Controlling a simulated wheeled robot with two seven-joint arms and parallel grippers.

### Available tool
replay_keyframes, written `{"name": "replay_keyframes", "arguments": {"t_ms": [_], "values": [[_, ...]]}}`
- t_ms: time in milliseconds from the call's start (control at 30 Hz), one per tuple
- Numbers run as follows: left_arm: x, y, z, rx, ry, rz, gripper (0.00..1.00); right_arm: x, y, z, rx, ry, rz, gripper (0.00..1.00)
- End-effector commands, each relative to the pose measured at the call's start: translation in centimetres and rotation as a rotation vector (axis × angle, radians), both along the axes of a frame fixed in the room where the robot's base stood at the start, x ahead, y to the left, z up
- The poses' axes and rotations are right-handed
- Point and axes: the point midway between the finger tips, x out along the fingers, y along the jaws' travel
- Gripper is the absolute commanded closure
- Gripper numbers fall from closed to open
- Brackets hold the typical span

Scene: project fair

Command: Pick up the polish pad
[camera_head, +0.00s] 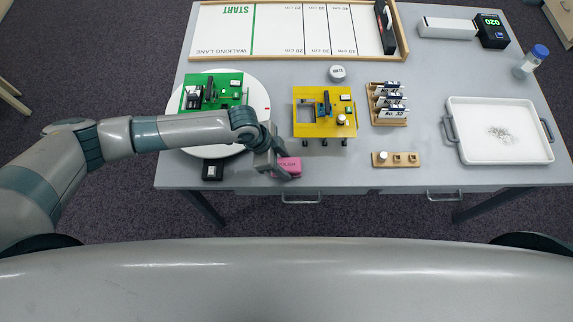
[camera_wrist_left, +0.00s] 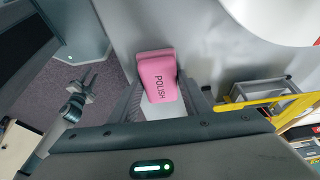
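The polish pad is a pink block (camera_head: 289,167) at the front edge of the grey table, below the white turntable. In the left wrist view the pad (camera_wrist_left: 162,78) shows the word POLISH. My left gripper (camera_head: 281,163) is at the pad, one finger on each side of it. Whether the fingers press on the pad or leave thin gaps, I cannot tell. The pad's left end is partly hidden by the gripper in the head view. My right gripper (camera_wrist_left: 93,81) shows in the left wrist view, away from the pad over the carpet, with its fingers apart and empty.
A white turntable (camera_head: 256,90) with a green board (camera_head: 228,80) stands behind my left arm. A small black device (camera_head: 212,172) lies left of the pad. A yellow stand (camera_head: 309,130) is close on the right. A wooden holder (camera_head: 408,160) and white tray (camera_head: 480,151) are farther right.

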Motion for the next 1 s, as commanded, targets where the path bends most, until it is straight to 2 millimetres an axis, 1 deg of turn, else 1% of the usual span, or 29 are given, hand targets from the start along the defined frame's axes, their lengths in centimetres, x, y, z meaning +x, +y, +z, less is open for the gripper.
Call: {"name": "replay_keyframes", "arguments": {"t_ms": [33,67,467,667,800,1000], "values": [[0.0,0.0,0.0,0.000,0.000,0.000,0.75,0.0,0.0,0.0,0.000,0.000,0.000,0.69],[0.0,0.0,0.0,0.000,0.000,0.000,0.79,0.0,0.0,0.0,0.000,0.000,0.000,0.69],[0.0,0.0,0.3,-0.001,0.000,-0.001,0.79,0.0,-0.1,-0.2,-0.001,0.000,0.000,0.69],[0.1,0.0,1.8,-0.002,-0.002,0.000,0.79,0.0,-0.1,-1.0,-0.001,0.000,0.000,0.69],[0.1,0.0,4.0,-0.003,-0.004,-0.002,0.79,0.0,-0.1,-2.1,-0.001,0.000,0.000,0.69],[-1.1,-4.1,6.2,-0.005,-0.002,-0.005,0.79,0.0,-0.1,-3.4,-0.001,0.000,0.000,0.69]]}}
